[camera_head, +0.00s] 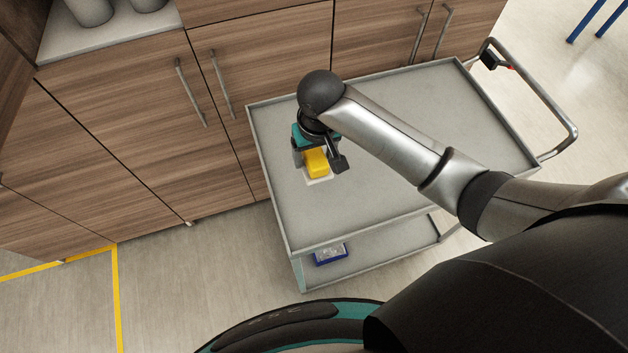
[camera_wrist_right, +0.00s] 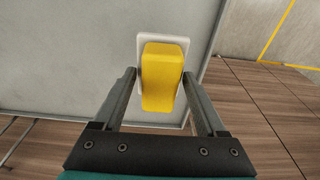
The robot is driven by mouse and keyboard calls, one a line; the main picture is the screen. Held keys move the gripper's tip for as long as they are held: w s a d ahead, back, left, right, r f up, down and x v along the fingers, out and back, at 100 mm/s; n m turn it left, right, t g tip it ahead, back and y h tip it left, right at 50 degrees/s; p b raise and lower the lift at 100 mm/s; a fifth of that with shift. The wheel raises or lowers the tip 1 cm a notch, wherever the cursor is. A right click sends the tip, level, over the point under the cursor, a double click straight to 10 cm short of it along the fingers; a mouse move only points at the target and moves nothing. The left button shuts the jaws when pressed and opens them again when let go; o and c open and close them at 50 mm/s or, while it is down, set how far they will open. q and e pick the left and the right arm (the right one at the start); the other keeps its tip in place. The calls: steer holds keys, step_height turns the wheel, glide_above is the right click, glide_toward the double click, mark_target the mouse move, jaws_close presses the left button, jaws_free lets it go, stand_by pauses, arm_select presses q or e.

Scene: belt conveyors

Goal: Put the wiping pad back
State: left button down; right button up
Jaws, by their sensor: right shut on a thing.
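The wiping pad is a yellow block (camera_head: 316,163) above the grey top of the cart, between the fingers of my right gripper (camera_head: 322,160). A white piece (camera_head: 321,181) shows under the yellow block. In the right wrist view the yellow block (camera_wrist_right: 161,78) stands between the two fingers of the right gripper (camera_wrist_right: 160,85), with the white piece (camera_wrist_right: 180,41) behind its far end. The right gripper is shut on the pad. I cannot tell whether the white piece is part of the pad or a separate holder. The left gripper is not in view.
The grey cart (camera_head: 400,120) has a raised rim and a tubular handle (camera_head: 545,95) at the right. A blue box (camera_head: 331,254) lies on its lower shelf. Wooden cabinets (camera_head: 120,120) stand behind and left of it. The rest of the cart's top is clear.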

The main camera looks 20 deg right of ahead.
step_height(320, 180, down, 12)
steer(key=shift+r+b, duration=0.25)
steer(key=shift+b, duration=0.8)
steer(key=o, duration=1.1)
steer(key=r+p, duration=0.1)
steer(key=r, duration=0.3)
steer(key=s+r+p, duration=0.1)
steer(key=r, duration=0.7)
steer(key=shift+s+p, duration=0.4)
